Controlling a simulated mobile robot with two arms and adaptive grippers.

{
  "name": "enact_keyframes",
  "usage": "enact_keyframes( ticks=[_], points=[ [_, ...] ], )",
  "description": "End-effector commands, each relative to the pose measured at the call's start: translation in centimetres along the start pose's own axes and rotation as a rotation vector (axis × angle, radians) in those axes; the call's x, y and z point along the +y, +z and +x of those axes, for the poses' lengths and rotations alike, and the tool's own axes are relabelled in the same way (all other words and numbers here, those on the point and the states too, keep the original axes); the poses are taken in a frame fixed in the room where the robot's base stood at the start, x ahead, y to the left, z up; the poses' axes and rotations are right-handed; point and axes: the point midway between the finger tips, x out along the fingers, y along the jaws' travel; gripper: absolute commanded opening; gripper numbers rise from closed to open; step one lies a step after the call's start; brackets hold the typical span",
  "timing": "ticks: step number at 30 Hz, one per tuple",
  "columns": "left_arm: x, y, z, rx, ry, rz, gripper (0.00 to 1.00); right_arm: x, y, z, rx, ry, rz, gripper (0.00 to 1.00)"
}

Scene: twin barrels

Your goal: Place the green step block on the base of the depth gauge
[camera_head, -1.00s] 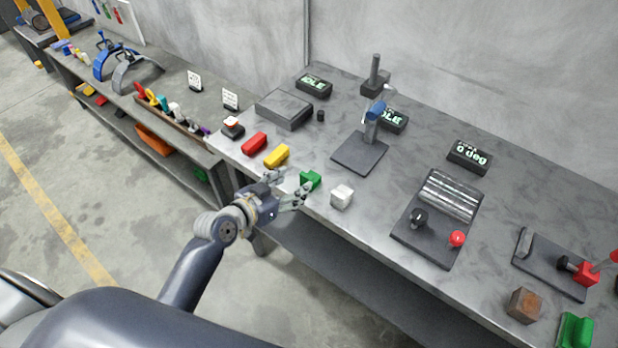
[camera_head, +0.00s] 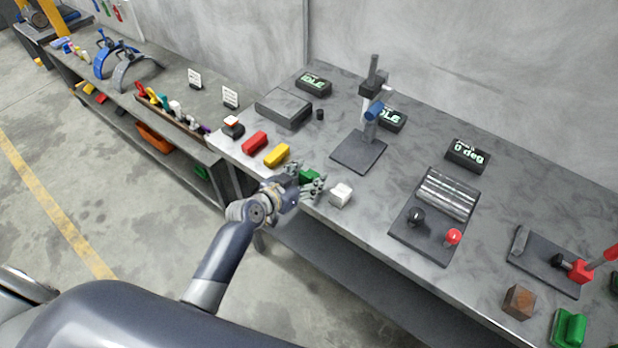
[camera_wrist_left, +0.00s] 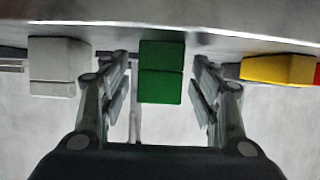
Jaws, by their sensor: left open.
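The green step block (camera_head: 309,175) lies near the front edge of the bench, between the yellow block and the white block. My left gripper (camera_head: 310,184) is at it, partly covering it in the head view. In the left wrist view the green block (camera_wrist_left: 161,72) lies between the two open fingers of the left gripper (camera_wrist_left: 163,88), with a gap on each side. The depth gauge has a dark flat base (camera_head: 352,152) and an upright post with a blue part (camera_head: 374,109). The base's top is bare. My right gripper is not in view.
The yellow block (camera_head: 277,155) and red block (camera_head: 254,142) lie left of the green one, the white block (camera_head: 340,194) close to its right. A fixture with metal rollers (camera_head: 447,193) stands further right. Bare bench top (camera_head: 385,185) lies between it and the gauge.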

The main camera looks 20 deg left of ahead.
Motion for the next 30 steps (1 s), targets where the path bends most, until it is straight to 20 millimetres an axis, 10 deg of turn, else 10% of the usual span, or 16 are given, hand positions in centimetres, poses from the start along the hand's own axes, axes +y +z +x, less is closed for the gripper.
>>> enact_keyframes(
  ticks=[2, 10, 30],
  points=[
    [0.0, 0.0, 0.0, 0.000, 0.000, 0.000, 0.57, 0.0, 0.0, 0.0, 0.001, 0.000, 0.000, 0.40],
    [0.0, 0.0, 0.0, -0.001, 0.000, 0.000, 0.00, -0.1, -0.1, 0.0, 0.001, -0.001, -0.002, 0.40],
    [0.0, -3.4, -1.3, 0.009, 0.000, 0.003, 0.00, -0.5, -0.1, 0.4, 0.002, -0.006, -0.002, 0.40]
  ],
)
